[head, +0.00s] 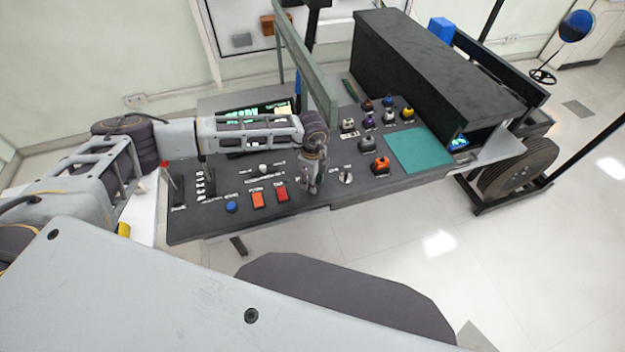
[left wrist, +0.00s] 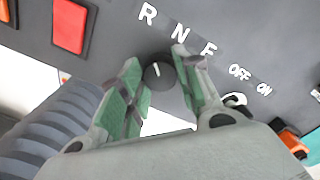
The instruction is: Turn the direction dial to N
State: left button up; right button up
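The direction dial (left wrist: 160,72) is a round black knob with a short white mark, below the white letters R, N and F in the left wrist view. The mark points up and slightly left, nearer R than N (left wrist: 180,33). My left gripper (left wrist: 158,64) has its two green-padded fingers apart, one on each side of the dial. I cannot tell whether they touch it. In the head view my left gripper (head: 312,186) points down at the panel (head: 205,224) and hides the dial. My right gripper is not in view.
A red button (head: 282,192), an orange button (head: 257,199) and a blue button (head: 231,207) lie left of the gripper. An off/on knob (head: 346,178) is close on its right. A green upright frame (head: 310,65) stands behind. A teal mat (head: 420,151) lies right.

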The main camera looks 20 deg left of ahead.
pick_arm(q)
jog(key=shift+c, duration=1)
